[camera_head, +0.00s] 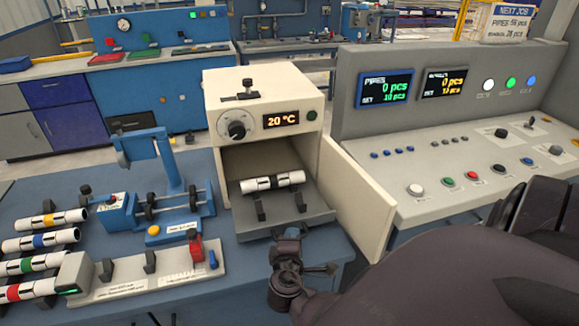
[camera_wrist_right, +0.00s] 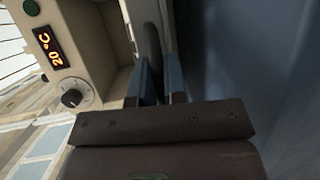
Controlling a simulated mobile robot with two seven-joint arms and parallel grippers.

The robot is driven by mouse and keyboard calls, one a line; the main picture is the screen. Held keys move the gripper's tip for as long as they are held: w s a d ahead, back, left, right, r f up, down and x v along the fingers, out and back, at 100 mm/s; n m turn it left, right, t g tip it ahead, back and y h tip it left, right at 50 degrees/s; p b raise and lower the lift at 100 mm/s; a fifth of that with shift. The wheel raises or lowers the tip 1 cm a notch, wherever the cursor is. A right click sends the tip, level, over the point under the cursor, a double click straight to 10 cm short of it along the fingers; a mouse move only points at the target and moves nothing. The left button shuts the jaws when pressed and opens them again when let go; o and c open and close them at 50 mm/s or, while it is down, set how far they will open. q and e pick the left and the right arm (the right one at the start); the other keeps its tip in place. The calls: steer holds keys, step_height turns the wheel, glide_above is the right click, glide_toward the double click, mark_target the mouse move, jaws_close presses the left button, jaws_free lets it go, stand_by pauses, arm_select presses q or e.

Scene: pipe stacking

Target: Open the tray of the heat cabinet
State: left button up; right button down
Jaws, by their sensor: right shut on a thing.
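The cream heat cabinet (camera_head: 262,95) stands on the blue bench, its display reading 20 °C. Its door (camera_head: 357,180) is swung open to the right. The grey tray (camera_head: 290,222) sticks out of the opening toward me. A white pipe with black bands (camera_head: 272,182) lies across its dark supports. My right gripper (camera_head: 289,236) is at the tray's front edge, shut on the tray; its own body hides the exact contact. In the right wrist view, its fingers (camera_wrist_right: 160,85) close around a dark part beside the cabinet (camera_wrist_right: 85,55). My left gripper is not in view.
Left of the cabinet are a blue pipe device (camera_head: 160,190), several banded pipes (camera_head: 42,239) and a pale fixture (camera_head: 140,275). A grey control console (camera_head: 470,160) stands close right of the open door. My right arm covers the lower right.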

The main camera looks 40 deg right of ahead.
steer(key=shift+s+a, duration=0.25)
steer(key=shift+s, duration=0.15)
steer(key=c, duration=1.2)
jaws_free()
steer(key=v, duration=1.1)
steer(key=shift+b, duration=0.35)
